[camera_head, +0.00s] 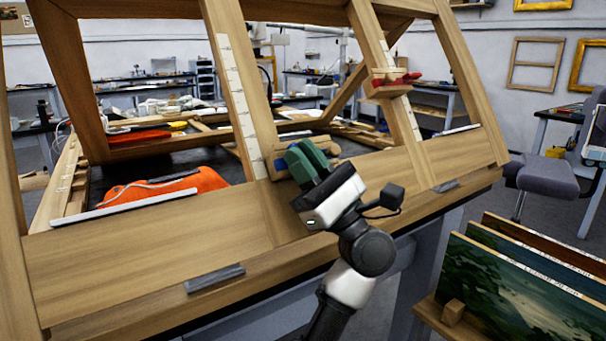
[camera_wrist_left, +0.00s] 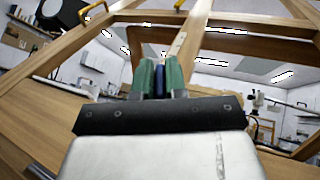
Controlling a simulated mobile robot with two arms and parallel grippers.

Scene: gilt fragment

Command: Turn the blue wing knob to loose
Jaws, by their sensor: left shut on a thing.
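The blue wing knob (camera_wrist_left: 160,82) shows in the left wrist view as a dark blue strip between the two green fingers of my left gripper (camera_wrist_left: 161,76). The gripper is shut on it. In the head view my left gripper (camera_head: 306,159) reaches up to a wooden clamp block (camera_head: 279,163) at the foot of the left ruled upright. The fingers hide most of the knob there, and its exact turn angle cannot be told. My right gripper is not in view.
A big wooden easel frame (camera_head: 130,255) fills the left and middle. A red wing knob (camera_head: 394,79) sits on the right ruled upright (camera_head: 415,128). An orange cloth (camera_head: 170,188) lies behind the frame. Paintings (camera_head: 520,285) stand in a rack at lower right.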

